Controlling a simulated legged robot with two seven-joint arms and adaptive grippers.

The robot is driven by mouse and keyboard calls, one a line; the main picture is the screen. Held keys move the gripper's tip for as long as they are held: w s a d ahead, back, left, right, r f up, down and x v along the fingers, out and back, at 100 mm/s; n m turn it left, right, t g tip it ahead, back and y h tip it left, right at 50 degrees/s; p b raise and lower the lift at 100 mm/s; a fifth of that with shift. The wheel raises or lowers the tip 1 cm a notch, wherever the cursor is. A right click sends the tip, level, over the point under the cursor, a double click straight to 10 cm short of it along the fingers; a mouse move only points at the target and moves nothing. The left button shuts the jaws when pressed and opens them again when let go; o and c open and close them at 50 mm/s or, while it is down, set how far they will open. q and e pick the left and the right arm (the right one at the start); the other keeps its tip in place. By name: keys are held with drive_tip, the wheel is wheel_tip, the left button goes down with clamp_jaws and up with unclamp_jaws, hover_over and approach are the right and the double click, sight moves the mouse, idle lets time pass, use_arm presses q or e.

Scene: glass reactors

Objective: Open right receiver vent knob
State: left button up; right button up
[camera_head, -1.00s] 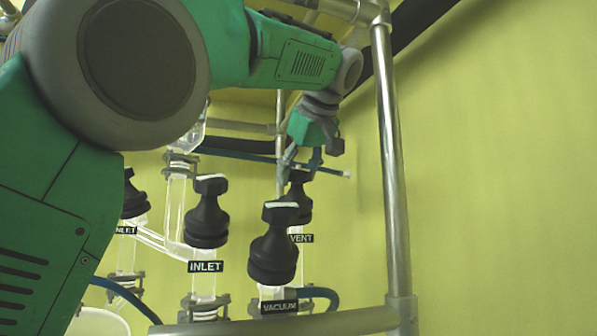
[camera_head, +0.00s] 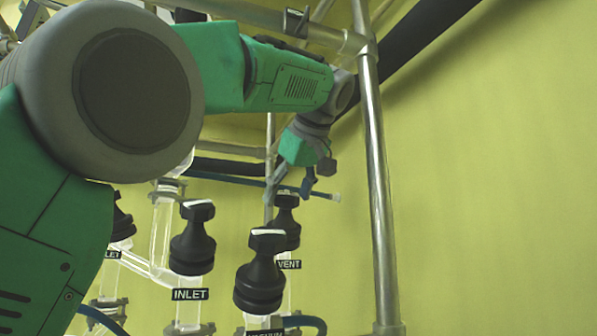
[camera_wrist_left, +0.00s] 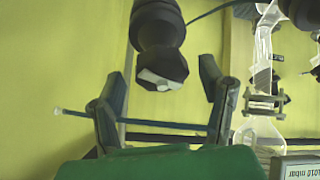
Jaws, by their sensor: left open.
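The right receiver vent knob (camera_head: 285,222) is a black waisted knob above a VENT label (camera_head: 289,264); it stands partly behind the vacuum knob (camera_head: 260,275). My left gripper (camera_head: 292,190) hangs over the vent knob's top, fingers pointing down. In the left wrist view a black knob with a white mark on its end, apparently the vent knob (camera_wrist_left: 160,45), sits just past the fingertips, between the lines of the two spread fingers. The left gripper (camera_wrist_left: 162,78) is open, with visible gaps on both sides of the knob. My right gripper is not in view.
An inlet knob (camera_head: 193,240) stands to the left and the vacuum knob stands in front. A metal frame post (camera_head: 372,180) rises to the right. A thin blue rod (camera_head: 225,178) runs behind the gripper. The yellow wall right of the post is bare.

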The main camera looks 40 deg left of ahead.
use_arm(q)
drive_tip(key=v, duration=1.1)
drive_tip(key=shift+w, duration=0.1)
drive_tip(key=shift+f, duration=0.1)
